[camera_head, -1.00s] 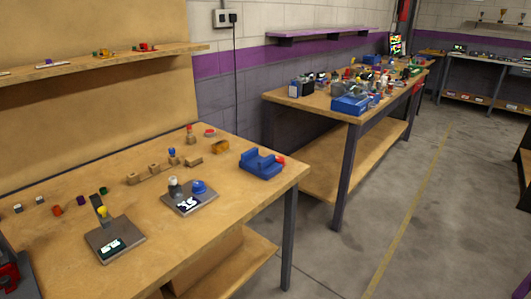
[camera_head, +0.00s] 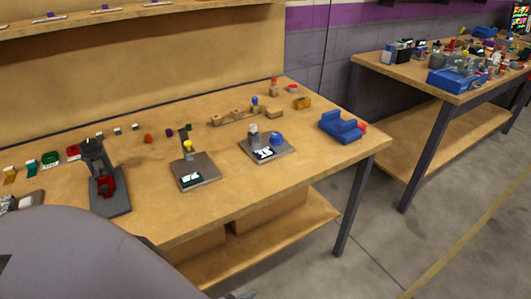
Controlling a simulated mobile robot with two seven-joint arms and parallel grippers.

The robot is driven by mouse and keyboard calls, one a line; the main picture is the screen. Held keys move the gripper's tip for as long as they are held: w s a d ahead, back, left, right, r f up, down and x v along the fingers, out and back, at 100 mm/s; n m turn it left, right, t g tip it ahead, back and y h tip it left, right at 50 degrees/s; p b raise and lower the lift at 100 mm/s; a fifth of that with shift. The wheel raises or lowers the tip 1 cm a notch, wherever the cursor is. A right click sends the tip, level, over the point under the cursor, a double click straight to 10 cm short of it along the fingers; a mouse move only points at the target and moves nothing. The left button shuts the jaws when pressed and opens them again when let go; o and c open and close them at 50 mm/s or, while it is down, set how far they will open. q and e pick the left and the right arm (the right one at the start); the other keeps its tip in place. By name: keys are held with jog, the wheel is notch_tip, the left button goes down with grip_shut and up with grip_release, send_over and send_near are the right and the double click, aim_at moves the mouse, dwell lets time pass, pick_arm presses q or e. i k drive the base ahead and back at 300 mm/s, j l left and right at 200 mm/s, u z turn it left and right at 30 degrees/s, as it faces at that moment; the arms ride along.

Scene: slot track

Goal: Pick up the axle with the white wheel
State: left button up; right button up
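Several small pieces stand in a row on the near workbench (camera_head: 240,188). A pale small piece (camera_head: 134,127) stands at the back left, with similar small pale or grey ones to its left. An orange piece (camera_head: 148,139), a purple piece (camera_head: 169,132) and a green piece (camera_head: 188,127) follow to the right. They are too small to tell which is an axle with a white wheel. Neither gripper can be made out. A large grey rounded part of my own body fills the bottom left and hides the bench's front left.
A dark stand with a red part (camera_head: 106,187) is at the left. A plate with a yellow knob (camera_head: 188,147) and a plate with a blue dome (camera_head: 277,138) stand mid-bench. A blue cradle (camera_head: 341,127) is near the right end. Bare wood lies between them.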

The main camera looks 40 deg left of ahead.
aim_at(253, 127)
jog(key=i+l, duration=0.2)
jog(key=i, duration=0.25)
jog(key=i+l+u, duration=0.45)
jog(key=i, duration=0.25)
jog(key=u, duration=0.75)
